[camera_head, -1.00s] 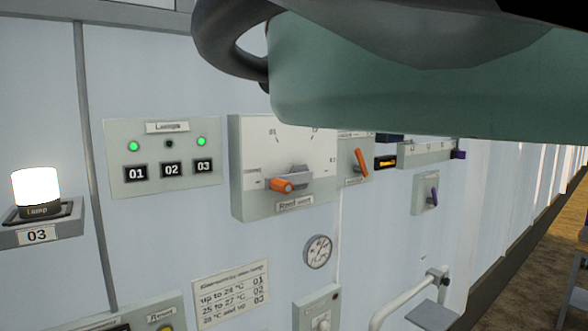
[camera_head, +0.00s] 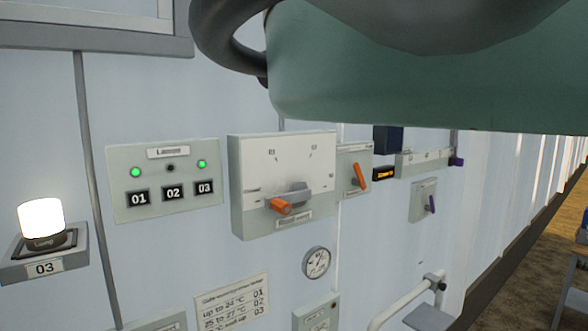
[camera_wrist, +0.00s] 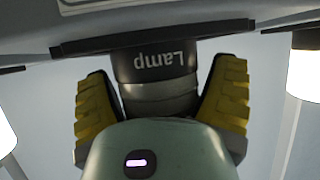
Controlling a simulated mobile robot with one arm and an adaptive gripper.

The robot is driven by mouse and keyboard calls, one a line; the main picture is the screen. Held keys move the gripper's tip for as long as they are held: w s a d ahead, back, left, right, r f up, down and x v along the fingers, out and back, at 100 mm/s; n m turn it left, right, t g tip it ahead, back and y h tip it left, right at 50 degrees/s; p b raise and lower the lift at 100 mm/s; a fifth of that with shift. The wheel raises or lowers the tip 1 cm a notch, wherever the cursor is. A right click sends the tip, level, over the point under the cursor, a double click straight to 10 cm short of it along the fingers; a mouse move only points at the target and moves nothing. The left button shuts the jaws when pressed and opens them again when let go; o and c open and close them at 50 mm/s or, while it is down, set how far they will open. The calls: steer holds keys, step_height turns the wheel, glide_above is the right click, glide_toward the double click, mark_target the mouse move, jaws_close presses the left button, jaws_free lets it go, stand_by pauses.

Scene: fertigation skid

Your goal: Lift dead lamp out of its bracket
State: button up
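The dead lamp (camera_wrist: 155,66) is a dark cylinder marked "Lamp", upside down in the wrist view. Its upper part is hidden behind the green housing of my gripper. My gripper's yellow-padded fingers (camera_wrist: 161,98) lie on both sides of it and appear to press on its lower body. The lamp's foot meets the black plate of its bracket (camera_wrist: 150,40); I see no clear gap there. In the head view the gripper and this lamp are out of sight, and my green arm link covers the top right.
A lit lamp stands on bracket 03 (camera_head: 43,219) at left. Lit lamps flank the dead one in the wrist view, at left (camera_wrist: 4,135) and right (camera_wrist: 304,72). The lamp panel (camera_head: 165,179) shows 01 and 03 green, 02 dark. A rotary switch box (camera_head: 284,185) projects from the wall.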

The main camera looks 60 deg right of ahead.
steer(key=c, duration=1.1)
steer(key=shift+r+b, duration=0.3)
steer(key=shift+b, duration=0.3)
steer(key=shift+c, duration=0.2)
